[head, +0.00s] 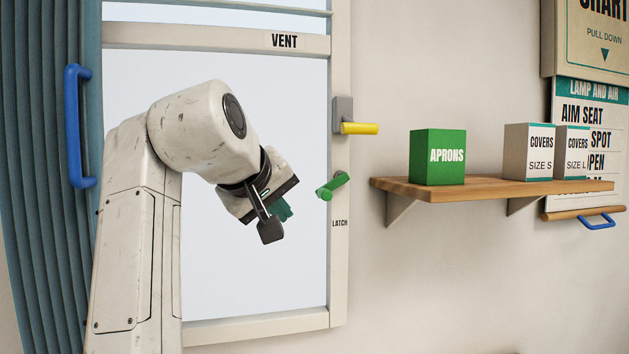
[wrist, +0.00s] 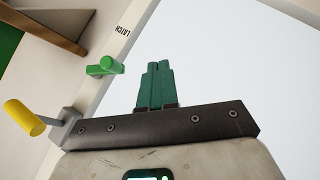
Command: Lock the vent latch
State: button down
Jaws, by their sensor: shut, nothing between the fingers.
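The green latch handle (head: 333,186) sits on the right side of the vent frame, above the printed word LATCH (head: 340,223). It tilts up to the right in the head view. In the wrist view the green latch (wrist: 104,66) is left of my fingers, and apart from them. A yellow handle (head: 360,128) on a grey plate is mounted above it and points right; it also shows in the wrist view (wrist: 24,117). My gripper (head: 285,211) is left of the latch, in front of the pane, with its teal fingers (wrist: 154,82) shut and empty.
A wooden shelf (head: 480,190) right of the frame holds a green APRONS box (head: 437,157) and two COVERS boxes (head: 529,152). A teal curtain with a blue handle (head: 79,126) hangs at the left. The wall below the shelf looks clear.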

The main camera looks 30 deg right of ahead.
jog(key=s+a+r, duration=0.2)
jog(key=s+r, duration=0.2)
jog(key=r, duration=0.9)
jog(key=shift+w+f, duration=0.1)
jog(key=shift+f, duration=0.05)
